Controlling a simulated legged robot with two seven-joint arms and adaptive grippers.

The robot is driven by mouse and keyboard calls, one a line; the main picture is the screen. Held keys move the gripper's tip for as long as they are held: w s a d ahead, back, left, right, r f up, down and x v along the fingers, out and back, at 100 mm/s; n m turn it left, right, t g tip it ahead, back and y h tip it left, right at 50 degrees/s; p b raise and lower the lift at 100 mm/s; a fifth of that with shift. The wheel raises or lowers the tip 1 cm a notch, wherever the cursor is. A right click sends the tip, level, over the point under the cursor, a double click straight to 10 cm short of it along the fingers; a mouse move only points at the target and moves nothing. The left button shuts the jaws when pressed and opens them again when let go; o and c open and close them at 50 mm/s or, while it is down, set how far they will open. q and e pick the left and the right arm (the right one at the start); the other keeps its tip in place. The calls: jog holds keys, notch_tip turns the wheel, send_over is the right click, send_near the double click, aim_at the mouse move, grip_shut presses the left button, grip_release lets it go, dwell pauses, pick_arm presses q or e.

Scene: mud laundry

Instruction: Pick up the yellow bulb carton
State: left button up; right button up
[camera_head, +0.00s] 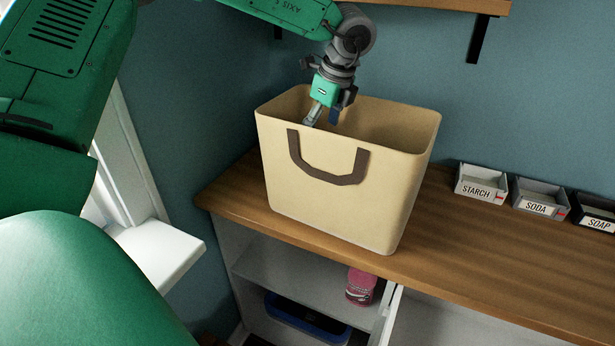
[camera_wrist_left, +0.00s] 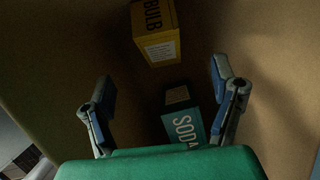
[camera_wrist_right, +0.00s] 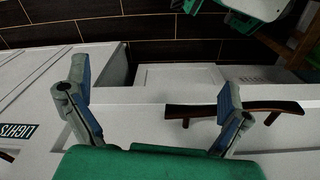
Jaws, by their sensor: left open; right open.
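The yellow bulb carton (camera_wrist_left: 156,35) shows in the left wrist view, inside the tan bin, at the top of the picture with black "BULB" lettering. It is hidden behind the bin wall in the head view. My left gripper (camera_head: 322,118) reaches down into the mouth of the tan bin (camera_head: 335,195). In the left wrist view the left gripper's fingers (camera_wrist_left: 160,95) are spread and empty, with the carton beyond them. My right gripper (camera_wrist_right: 150,95) is open and empty in the right wrist view, facing white cabinet fronts. It is not in the head view.
A teal soda box (camera_wrist_left: 184,120) lies in the bin, between the left fingers and below the carton in the picture. The bin stands on a wooden counter (camera_head: 470,265). Small trays labelled starch (camera_head: 480,186), soda (camera_head: 540,204) and soap (camera_head: 597,218) stand to the right. A pink container (camera_head: 360,287) is on the shelf below.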

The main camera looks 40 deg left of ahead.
pick_arm(q)
jog(key=p+x, duration=0.1)
jog(key=x, duration=1.2)
jog(key=shift+f, duration=0.25)
jog(key=c, duration=1.4)
jog(key=shift+o, duration=0.2)
jog(key=shift+r, duration=0.15)
